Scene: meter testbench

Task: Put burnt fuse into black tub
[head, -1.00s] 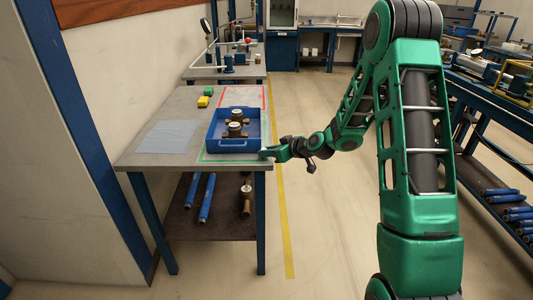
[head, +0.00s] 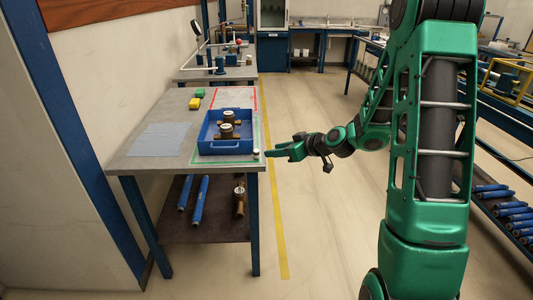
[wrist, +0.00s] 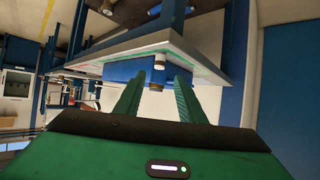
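A small pale cylinder (head: 256,153), possibly the burnt fuse, stands at the near right corner of the grey table. A small brass-and-white cylinder shows at the table edge between my fingers in the wrist view (wrist: 158,63); I cannot tell if it is burnt. My gripper (head: 268,153) is just right of that corner, at about table height. In the wrist view my gripper (wrist: 160,77) has its two green fingers apart, with nothing held between them. I cannot make out a black tub in either view.
A blue tray (head: 225,149) with brass meters (head: 227,130) sits on the table, left of my gripper. Yellow (head: 195,103) and green blocks and a grey mat (head: 160,140) lie farther left. A lower shelf holds blue tubes (head: 200,191). Open floor lies to the right.

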